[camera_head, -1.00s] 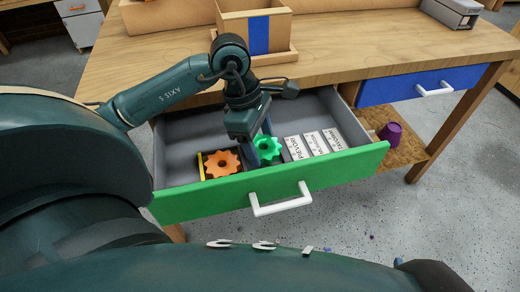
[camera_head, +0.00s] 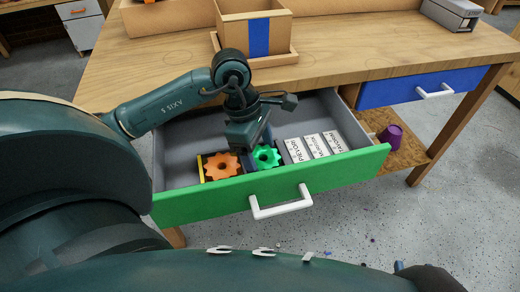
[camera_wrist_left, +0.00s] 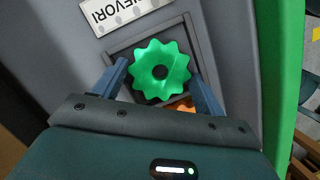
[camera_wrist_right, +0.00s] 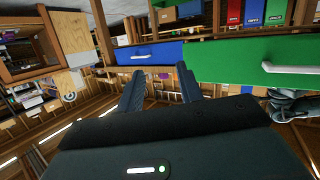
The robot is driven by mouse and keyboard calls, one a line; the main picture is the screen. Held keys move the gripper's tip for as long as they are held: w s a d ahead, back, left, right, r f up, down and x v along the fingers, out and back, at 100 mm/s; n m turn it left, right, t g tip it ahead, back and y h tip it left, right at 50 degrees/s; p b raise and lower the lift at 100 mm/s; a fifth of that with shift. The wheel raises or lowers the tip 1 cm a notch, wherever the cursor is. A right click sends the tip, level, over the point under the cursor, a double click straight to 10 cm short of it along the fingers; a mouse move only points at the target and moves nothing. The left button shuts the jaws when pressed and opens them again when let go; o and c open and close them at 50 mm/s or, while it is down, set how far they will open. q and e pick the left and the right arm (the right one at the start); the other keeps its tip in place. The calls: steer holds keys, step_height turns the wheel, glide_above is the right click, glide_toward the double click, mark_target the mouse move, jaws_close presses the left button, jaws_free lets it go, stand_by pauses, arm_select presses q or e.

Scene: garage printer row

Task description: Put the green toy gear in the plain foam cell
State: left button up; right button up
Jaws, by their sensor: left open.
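The green toy gear (camera_head: 266,157) is in the open drawer, right of the orange gear (camera_head: 221,167). In the left wrist view the green gear (camera_wrist_left: 160,72) lies within the dark square frame of a plain cell (camera_wrist_left: 122,50); how deep it sits is hard to tell. My left gripper (camera_head: 259,150) is over it. Its fingers (camera_wrist_left: 160,85) are open, one on either side of the gear, with small gaps. The orange gear, in a yellow-edged cell (camera_head: 201,168), is partly hidden in the wrist view. My right gripper (camera_wrist_right: 158,90) is open and empty, away from the drawer.
The green drawer front (camera_head: 330,177) with a white handle (camera_head: 281,203) stands nearest me. White labelled boxes (camera_head: 312,146) lie right of the green gear. A cardboard bin (camera_head: 285,30) stands on the tabletop above. A purple cup (camera_head: 391,135) is on the lower shelf.

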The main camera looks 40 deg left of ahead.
arm_select(q)
steer(key=p+v, duration=0.2)
steer(key=v, duration=0.9)
steer(key=shift+r, duration=0.45)
